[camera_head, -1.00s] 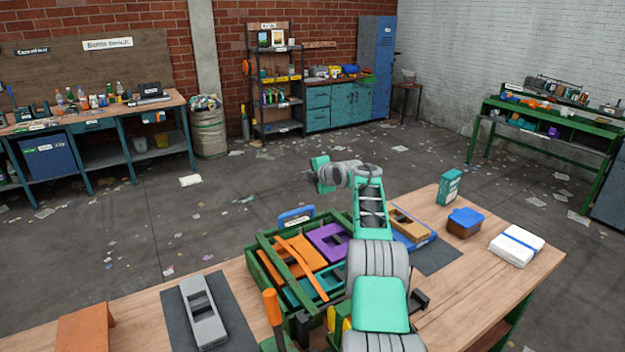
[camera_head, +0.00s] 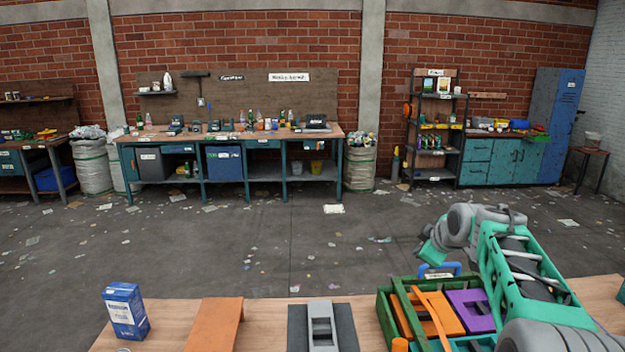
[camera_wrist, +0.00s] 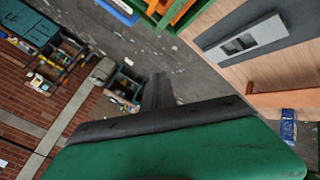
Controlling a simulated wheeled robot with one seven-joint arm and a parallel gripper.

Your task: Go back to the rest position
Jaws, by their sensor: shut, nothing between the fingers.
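My gripper (camera_wrist: 160,90) shows in the wrist view as dark fingers beyond a green housing. The fingers are together with nothing between them, held above the floor beside the table. In the head view my teal and grey arm reaches up at the right, over the far edge of the table; its fingertips are not clearly visible there.
On the wooden table (camera_head: 265,315) are a blue carton (camera_head: 125,310), an orange angled piece (camera_head: 215,325), a grey block plane (camera_head: 322,327) on a dark mat and a green crate (camera_head: 384,318) with orange and purple pieces. Benches and shelves line the brick wall. The floor between is clear except for litter.

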